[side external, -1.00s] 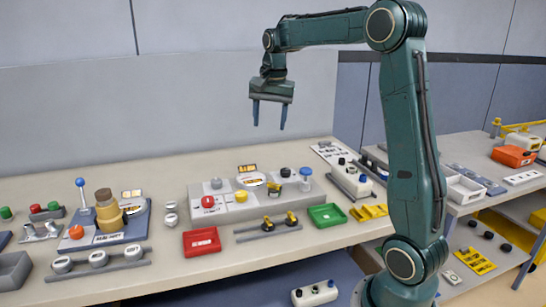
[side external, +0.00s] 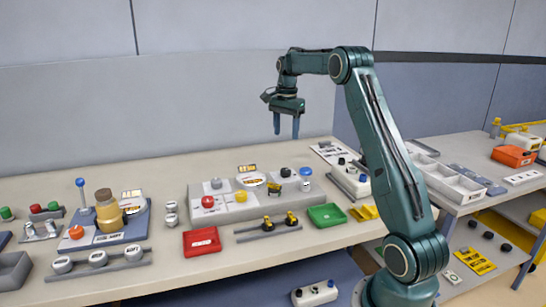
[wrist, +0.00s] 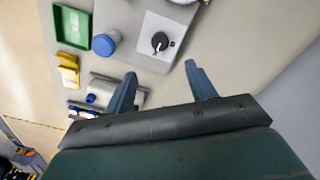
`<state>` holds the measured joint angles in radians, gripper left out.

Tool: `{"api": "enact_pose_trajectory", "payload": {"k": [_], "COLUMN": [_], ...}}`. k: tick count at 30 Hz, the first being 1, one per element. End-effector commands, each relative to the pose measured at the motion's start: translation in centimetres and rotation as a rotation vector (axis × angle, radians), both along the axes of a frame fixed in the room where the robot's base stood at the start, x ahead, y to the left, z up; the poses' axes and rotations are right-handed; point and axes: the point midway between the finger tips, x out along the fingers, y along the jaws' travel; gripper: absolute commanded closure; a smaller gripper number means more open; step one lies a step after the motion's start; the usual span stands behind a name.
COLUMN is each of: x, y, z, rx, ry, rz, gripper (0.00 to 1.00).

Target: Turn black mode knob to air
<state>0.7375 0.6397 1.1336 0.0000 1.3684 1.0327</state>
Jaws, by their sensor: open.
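A black knob (side external: 286,172) stands on the right part of the grey control panel (side external: 226,211). In the wrist view the black knob (wrist: 159,41) has a white pointer mark and sits on a pale plate; its lettering is too small to read. My gripper (side external: 286,131) is open and empty, with its fingers pointing down, well above the panel. In the wrist view, the fingers of my gripper (wrist: 160,72) are spread apart with nothing between them, and the knob appears beyond them.
A blue-topped post (side external: 306,173) stands close right of the knob. A yellow knob (side external: 241,196) and a red button (side external: 208,202) are on the panel's left. A green tray (side external: 326,215) and a red tray (side external: 202,241) lie in front. The air around my gripper is clear.

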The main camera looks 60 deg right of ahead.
Motion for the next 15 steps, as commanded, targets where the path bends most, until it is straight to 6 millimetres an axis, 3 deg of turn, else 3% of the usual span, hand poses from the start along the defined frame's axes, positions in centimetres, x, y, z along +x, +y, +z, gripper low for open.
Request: {"api": "enact_pose_trajectory", "payload": {"k": [8, 15], "x": [0.0, 0.0], "y": [0.1, 0.1], "z": [-1.8, -5.1], "rx": [0.002, 0.004], "ry": [0.002, 0.003], "rz": [0.002, 0.002], "gripper": [0.44, 0.44]}}
